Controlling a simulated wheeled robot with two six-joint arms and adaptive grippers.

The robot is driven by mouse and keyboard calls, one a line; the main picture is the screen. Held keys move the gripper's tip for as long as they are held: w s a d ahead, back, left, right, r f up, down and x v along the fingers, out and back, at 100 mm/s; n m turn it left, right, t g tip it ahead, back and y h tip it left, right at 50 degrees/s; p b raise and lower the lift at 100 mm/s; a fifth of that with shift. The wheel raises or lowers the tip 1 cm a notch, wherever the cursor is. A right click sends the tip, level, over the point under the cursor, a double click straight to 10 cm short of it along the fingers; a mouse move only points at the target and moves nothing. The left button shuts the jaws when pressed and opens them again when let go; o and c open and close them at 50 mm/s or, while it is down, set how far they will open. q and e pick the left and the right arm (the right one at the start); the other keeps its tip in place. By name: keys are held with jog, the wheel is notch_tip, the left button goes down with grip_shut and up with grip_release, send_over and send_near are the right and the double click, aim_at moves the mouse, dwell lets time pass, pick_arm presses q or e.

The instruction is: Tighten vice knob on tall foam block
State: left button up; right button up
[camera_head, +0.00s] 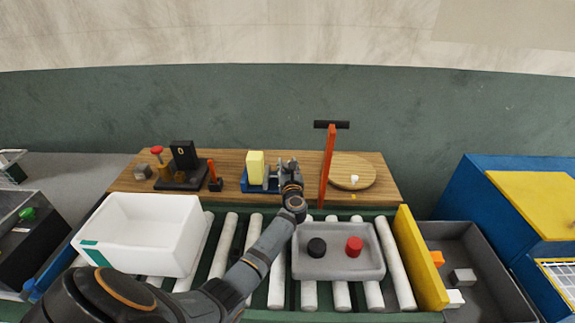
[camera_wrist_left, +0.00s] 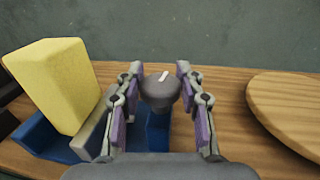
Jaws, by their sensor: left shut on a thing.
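The tall pale yellow foam block (camera_head: 255,165) stands upright in the blue vice (camera_head: 249,187) on the wooden bench; the left wrist view shows the block (camera_wrist_left: 57,86) at the left, beside the light vice jaw (camera_wrist_left: 91,135). The dark grey vice knob (camera_wrist_left: 160,92), with a white mark on top, sits between the fingers of my left gripper (camera_wrist_left: 159,82). In the head view my left gripper (camera_head: 289,166) is at the right end of the vice, shut on the knob and mostly hiding it. My right gripper is not in view.
A black fixture (camera_head: 184,165) stands left. In front are a white bin (camera_head: 140,232), a grey tray (camera_head: 338,262) and rollers.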

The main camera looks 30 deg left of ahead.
pick_arm(q)
jog(key=shift+a+m+t+h+p, duration=0.1)
jog(key=shift+m+t+h+p, duration=0.25)
jog(key=shift+m+t+h, duration=0.6)
jog(key=m+t+h, duration=0.1)
jog(key=h, duration=0.1)
jog(key=shift+m+h, duration=0.25)
jog(key=shift+h, duration=0.1)
jog(key=m+t+h+b, duration=0.1)
jog(key=m+h, duration=0.1)
jog(key=h, duration=0.1)
jog(key=shift+f, duration=0.2)
jog(key=shift+r+m+h+b, duration=0.1)
jog(key=shift+m+h+b, duration=1.15)
jog(key=shift+h, duration=0.45)
jog(key=o, duration=1.2)
jog(key=shift+r, duration=0.1)
